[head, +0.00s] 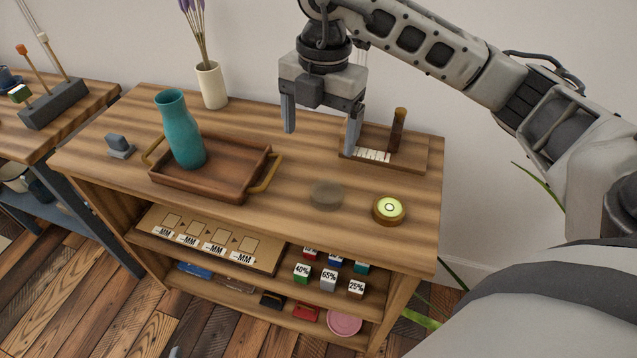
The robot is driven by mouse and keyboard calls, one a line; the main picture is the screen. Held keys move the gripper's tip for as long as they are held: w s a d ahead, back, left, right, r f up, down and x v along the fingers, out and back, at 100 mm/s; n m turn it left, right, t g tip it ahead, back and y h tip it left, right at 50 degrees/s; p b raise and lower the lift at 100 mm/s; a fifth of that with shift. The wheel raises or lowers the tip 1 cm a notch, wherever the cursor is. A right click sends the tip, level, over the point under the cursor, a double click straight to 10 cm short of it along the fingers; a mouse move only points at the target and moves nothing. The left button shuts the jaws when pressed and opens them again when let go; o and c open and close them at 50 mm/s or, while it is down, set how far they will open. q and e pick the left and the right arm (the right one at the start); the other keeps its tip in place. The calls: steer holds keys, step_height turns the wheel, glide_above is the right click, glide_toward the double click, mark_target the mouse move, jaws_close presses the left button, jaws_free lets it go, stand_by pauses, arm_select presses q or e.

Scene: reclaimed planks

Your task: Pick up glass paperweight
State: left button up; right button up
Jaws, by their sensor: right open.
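The glass paperweight (326,195) looks like a low, round, see-through dome. It sits on the wooden top of the shelf unit (300,225), near the front edge, and the wood grain shows through it. My right gripper (320,142) points down with its two fingers spread and nothing between them. It is above the top, behind the paperweight in the picture, and apart from it. My left gripper is not in view.
A round level with a green centre (389,209) sits right of the paperweight. A brown tray (225,187) with brass handles holds a teal vase (180,130) at left. A wooden board (412,163) with an upright peg lies behind. A cream vase (211,85) stands at the back.

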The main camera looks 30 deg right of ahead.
steer(key=d, duration=0.2)
glide_above(329, 189)
steer(key=shift+m+h, duration=0.4)
steer(key=f, duration=0.6)
steer(key=a+f, duration=0.1)
steer(key=f, duration=0.5)
steer(key=d+f, duration=0.1)
steer(key=f, duration=0.2)
steer(key=c, duration=1.2)
